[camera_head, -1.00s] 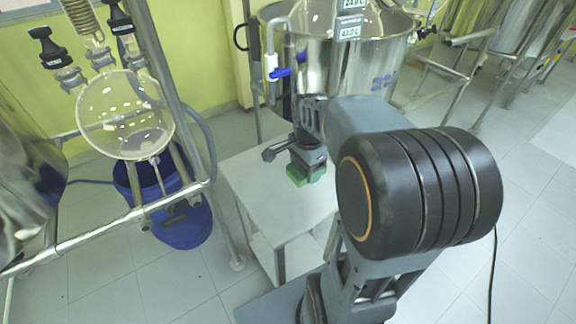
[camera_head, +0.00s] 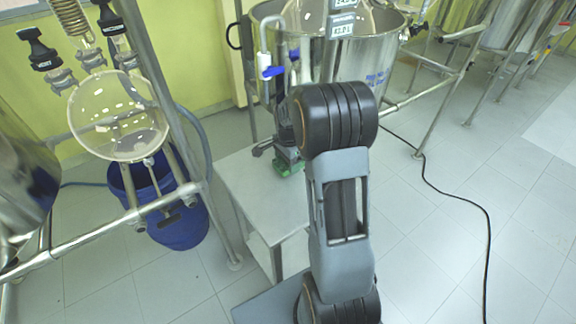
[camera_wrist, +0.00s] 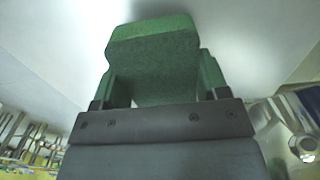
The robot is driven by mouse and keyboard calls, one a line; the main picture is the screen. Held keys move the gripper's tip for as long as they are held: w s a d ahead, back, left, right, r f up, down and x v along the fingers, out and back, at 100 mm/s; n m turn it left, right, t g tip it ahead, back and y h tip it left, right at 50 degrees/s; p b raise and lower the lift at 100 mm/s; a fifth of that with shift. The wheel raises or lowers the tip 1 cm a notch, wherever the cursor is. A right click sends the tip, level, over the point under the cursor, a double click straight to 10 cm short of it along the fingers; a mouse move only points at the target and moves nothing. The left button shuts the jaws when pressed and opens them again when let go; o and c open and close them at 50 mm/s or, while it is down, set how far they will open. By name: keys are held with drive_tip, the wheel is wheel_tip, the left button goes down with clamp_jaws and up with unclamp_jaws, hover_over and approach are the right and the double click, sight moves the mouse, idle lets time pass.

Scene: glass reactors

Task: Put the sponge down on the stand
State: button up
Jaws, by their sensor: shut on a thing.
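The green sponge (camera_head: 288,166) is at the far part of the small white stand (camera_head: 250,208), low over or on its top. I cannot tell whether it touches the surface. In the wrist view the sponge (camera_wrist: 152,62) fills the space between and beyond the fingertips. My gripper (camera_head: 284,156) is shut on it and points down, partly hidden behind my arm. In the wrist view my gripper (camera_wrist: 160,85) has one finger on each side of the sponge. The stand's right part is hidden by my arm.
A large steel vessel (camera_head: 350,70) stands behind the stand. At the left are a round glass reactor (camera_head: 118,115), its metal frame (camera_head: 160,95) and a blue bucket (camera_head: 182,222). The front left of the stand's top is bare. A black cable (camera_head: 455,190) lies on the floor at the right.

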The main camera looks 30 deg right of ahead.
drive_tip(key=shift+f, duration=1.05)
drive_tip(key=shift+f, duration=0.1)
drive_tip(key=o, duration=1)
drive_tip(key=shift+c, duration=0.2)
